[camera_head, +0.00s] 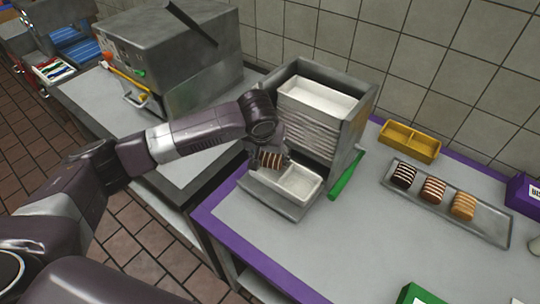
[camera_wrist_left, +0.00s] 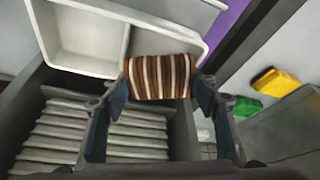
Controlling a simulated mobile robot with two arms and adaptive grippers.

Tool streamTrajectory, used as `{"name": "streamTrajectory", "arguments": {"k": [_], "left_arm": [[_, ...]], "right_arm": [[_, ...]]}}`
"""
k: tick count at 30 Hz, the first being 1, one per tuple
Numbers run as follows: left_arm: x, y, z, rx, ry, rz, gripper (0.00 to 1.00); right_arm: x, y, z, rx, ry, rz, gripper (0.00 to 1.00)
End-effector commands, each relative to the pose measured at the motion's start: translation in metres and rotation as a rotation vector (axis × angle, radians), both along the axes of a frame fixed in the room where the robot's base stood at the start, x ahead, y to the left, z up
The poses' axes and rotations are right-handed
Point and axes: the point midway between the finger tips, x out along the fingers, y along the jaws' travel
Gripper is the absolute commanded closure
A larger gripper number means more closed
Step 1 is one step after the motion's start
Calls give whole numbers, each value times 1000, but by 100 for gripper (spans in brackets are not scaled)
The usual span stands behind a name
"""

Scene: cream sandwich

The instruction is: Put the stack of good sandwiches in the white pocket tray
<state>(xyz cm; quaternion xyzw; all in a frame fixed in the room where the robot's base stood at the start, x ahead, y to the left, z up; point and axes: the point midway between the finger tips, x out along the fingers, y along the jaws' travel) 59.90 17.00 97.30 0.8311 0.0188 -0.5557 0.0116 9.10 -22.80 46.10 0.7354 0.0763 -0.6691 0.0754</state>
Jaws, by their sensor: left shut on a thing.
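My left gripper (camera_head: 268,150) is shut on a stack of good sandwiches (camera_head: 271,161), a small block with brown and cream stripes. In the left wrist view the stack (camera_wrist_left: 160,78) sits between the two fingers (camera_wrist_left: 158,92). The white pocket tray (camera_head: 318,186) has two pockets and rests on the metal ledge at the dispenser's front. In the head view the held stack is at the tray's left end. In the wrist view it covers part of one pocket of the tray (camera_wrist_left: 118,72); the other looks empty. Whether the stack touches the tray is unclear. My right gripper is not in view.
The metal dispenser (camera_head: 359,124) holds several stacked white trays (camera_head: 312,134) close behind my gripper. A green handle (camera_head: 346,176) sticks out at its right. A metal tray (camera_head: 450,217) bears three striped blocks. A yellow tray (camera_head: 408,140) stands behind it. The front counter is mostly clear.

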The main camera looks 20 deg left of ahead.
Motion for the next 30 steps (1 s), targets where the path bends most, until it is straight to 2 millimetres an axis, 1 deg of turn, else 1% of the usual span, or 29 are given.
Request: {"name": "streamTrajectory", "arguments": {"k": [3,11,18,19,21,23,24,30], "left_arm": [[0,0,-8,-1,-2,0,74],[0,-1,-9,-2,-2,-1,74],[0,-1,-16,-1,-1,-2,74],[0,-1,-16,0,-2,-1,43],[0,-1,-16,0,-2,-1,36],[0,-1,-16,0,-2,-1,29],[0,-1,-16,0,-2,-1,28],[0,0,-15,0,-2,-1,28]], "right_arm": [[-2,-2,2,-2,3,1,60],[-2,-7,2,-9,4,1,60],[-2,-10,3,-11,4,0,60],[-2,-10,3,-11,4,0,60],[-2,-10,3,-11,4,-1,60],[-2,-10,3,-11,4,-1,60],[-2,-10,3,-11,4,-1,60],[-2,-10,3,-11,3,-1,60]]}}
